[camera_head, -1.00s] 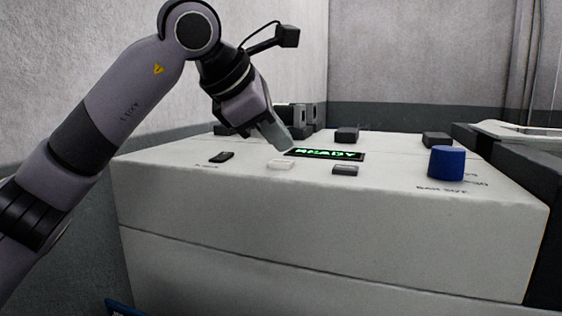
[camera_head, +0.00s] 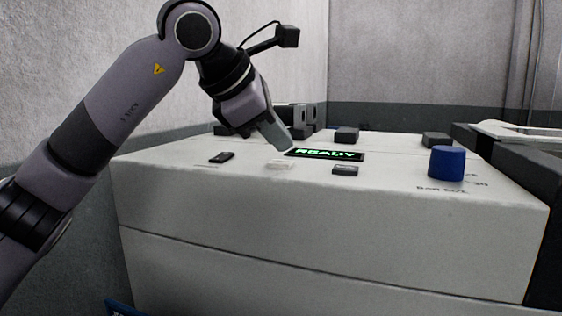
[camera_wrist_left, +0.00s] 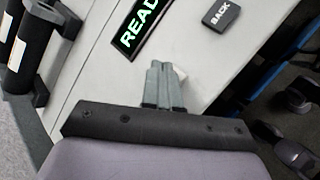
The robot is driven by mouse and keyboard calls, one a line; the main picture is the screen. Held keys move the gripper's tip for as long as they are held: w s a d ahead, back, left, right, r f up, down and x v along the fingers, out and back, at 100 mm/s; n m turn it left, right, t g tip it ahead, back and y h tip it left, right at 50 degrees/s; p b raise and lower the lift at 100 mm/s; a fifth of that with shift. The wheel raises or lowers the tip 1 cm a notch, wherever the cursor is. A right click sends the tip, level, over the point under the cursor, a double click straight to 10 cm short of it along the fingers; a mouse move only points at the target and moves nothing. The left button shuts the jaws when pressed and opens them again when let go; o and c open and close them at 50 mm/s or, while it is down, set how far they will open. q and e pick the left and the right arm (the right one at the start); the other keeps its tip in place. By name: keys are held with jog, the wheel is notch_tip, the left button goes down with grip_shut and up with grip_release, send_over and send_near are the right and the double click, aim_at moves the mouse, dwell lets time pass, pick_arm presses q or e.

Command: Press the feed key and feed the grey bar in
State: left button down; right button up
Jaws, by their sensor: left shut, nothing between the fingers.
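My left gripper (camera_head: 288,149) is shut and empty, its fingers pointing down over the white machine top (camera_head: 400,205). In the left wrist view its fingertips (camera_wrist_left: 161,64) partly cover a small white key (camera_wrist_left: 181,73). The white key (camera_head: 280,164) also shows in the head view, just below the fingertips; I cannot tell whether they touch it. A display (camera_head: 325,154) reads READY in green. No feed label is readable, and I cannot pick out the grey bar. My right gripper is out of view.
A black key (camera_head: 222,157) and a dark grey key (camera_head: 345,171) flank the white key. A dark key marked BACK (camera_wrist_left: 221,14) shows in the wrist view. A blue knob (camera_head: 446,163) stands at the right. Dark blocks (camera_head: 346,134) sit farther back.

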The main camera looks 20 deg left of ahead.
pick_arm(q)
jog(key=shift+f, duration=0.15)
jog(key=shift+f, duration=0.3)
